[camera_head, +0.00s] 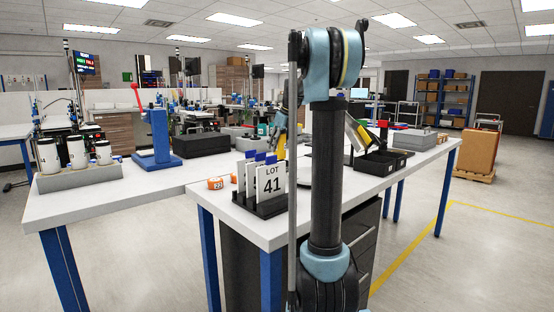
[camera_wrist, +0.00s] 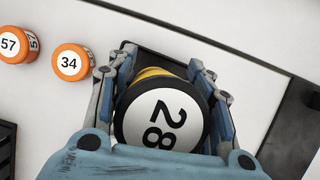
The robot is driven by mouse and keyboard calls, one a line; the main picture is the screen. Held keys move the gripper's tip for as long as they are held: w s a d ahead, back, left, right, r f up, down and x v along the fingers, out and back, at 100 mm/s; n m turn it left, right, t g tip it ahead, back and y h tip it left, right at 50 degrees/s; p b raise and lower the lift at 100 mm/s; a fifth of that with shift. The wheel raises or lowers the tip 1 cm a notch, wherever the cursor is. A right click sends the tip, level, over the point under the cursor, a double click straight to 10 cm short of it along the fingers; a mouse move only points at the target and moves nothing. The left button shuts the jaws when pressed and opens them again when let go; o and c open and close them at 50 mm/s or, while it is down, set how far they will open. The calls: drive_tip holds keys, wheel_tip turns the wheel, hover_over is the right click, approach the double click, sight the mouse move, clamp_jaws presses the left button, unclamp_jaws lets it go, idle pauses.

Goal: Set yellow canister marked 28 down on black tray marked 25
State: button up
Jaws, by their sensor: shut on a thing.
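The yellow canister marked 28 (camera_wrist: 158,118) is between the two fingers of my gripper (camera_wrist: 160,64), which is shut on it. Its white label with the black 28 faces the wrist camera, and a strip of yellow side shows beyond the dark rim. A black tray-like surface (camera_wrist: 185,67) shows just past the canister and is mostly hidden by it. I cannot read a 25 on it, nor tell if the canister touches it. In the head view, a yellow tilted object (camera_head: 357,132) shows right of my arm, probably the canister.
Orange discs marked 57 (camera_wrist: 14,45) and 34 (camera_wrist: 70,63) lie left of my gripper.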

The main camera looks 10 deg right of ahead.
sight(284, 132)
drive_tip(key=shift+f, duration=2.5)
drive_tip(key=o, duration=1.3)
drive_tip(key=shift+o, duration=0.2)
drive_tip(key=v, duration=1.2)
drive_tip(key=shift+s+r, duration=0.1)
